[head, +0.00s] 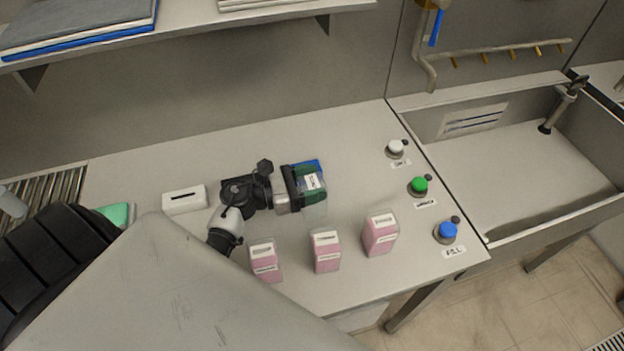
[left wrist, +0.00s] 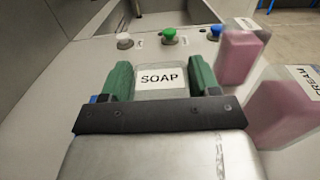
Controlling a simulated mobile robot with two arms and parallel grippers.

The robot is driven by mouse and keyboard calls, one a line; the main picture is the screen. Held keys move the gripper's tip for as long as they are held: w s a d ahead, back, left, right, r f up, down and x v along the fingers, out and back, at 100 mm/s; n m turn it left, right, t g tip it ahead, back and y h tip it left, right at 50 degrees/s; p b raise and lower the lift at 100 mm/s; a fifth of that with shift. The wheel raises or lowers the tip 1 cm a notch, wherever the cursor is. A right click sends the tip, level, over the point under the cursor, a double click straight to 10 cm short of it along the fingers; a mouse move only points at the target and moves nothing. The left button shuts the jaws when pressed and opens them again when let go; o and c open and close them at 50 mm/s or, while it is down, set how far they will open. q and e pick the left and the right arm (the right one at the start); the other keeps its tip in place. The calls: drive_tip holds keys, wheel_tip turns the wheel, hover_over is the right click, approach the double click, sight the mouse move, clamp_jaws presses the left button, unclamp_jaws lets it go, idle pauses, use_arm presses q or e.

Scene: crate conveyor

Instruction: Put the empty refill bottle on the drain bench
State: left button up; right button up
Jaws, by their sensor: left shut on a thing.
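My left gripper (head: 308,180) is over the middle of the counter, its green-padded fingers shut on a clear bottle (head: 316,212). In the left wrist view the bottle's white label (left wrist: 160,79) reads SOAP and sits between the fingers (left wrist: 160,68). No pink shows in this bottle, so it looks empty. I cannot tell whether its base touches the counter. A slatted metal surface (head: 68,183), which may be the drain bench, is at the far left, with a pale bottle (head: 12,203) on it. My right gripper is not in view.
Three pink-filled bottles (head: 265,262) (head: 325,251) (head: 380,233) stand near the counter's front edge, close to the gripper. White, green (head: 418,186) and blue (head: 447,231) buttons line the right side, before the sink (head: 540,225). A white label block (head: 184,200) stands left.

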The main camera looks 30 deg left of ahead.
use_arm(q)
drive_tip(key=shift+f, duration=0.15)
drive_tip(key=o, duration=1.1)
